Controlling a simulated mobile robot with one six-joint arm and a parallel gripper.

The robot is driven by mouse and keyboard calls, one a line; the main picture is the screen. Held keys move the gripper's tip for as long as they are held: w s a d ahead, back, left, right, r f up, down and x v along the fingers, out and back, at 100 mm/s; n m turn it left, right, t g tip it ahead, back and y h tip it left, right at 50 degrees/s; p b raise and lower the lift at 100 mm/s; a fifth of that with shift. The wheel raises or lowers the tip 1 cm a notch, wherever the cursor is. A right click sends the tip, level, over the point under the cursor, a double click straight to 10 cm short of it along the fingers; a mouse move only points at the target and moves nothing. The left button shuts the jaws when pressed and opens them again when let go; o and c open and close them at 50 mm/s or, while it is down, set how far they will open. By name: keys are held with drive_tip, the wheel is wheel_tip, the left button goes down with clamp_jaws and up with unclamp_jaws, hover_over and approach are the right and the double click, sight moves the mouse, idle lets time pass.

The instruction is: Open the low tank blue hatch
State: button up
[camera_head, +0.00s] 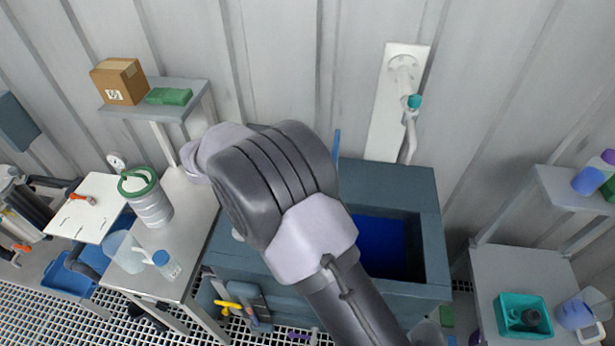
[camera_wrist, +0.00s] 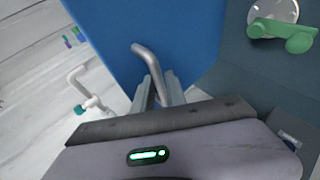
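The low tank (camera_head: 395,182) is a dark blue-grey box against the wall. Its top opening shows a blue interior (camera_head: 382,245) at the right of my arm. A thin blue strip of the hatch (camera_head: 337,143) stands up behind my arm, seen nearly edge-on. In the wrist view the blue hatch (camera_wrist: 205,35) fills the upper middle, with a bent metal handle (camera_wrist: 147,58) on it. My gripper (camera_wrist: 160,88) has its two fingers close on either side of the handle bar and appears shut on it. In the head view my arm hides the gripper and handle.
A metal table (camera_head: 190,215) with a white container (camera_head: 148,195) and bottles stands at the left. A wall pipe with a teal-handled valve (camera_head: 413,101) rises behind the tank. A right table (camera_head: 490,262) holds a teal tray (camera_head: 524,333).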

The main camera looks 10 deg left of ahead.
drive_tip(key=shift+o, duration=1.3)
drive_tip(key=shift+w, duration=0.1)
drive_tip(key=shift+r, duration=0.1)
drive_tip(key=p+v, duration=0.3)
drive_tip(key=v, duration=1.4)
drive_tip(key=shift+a, duration=0.15)
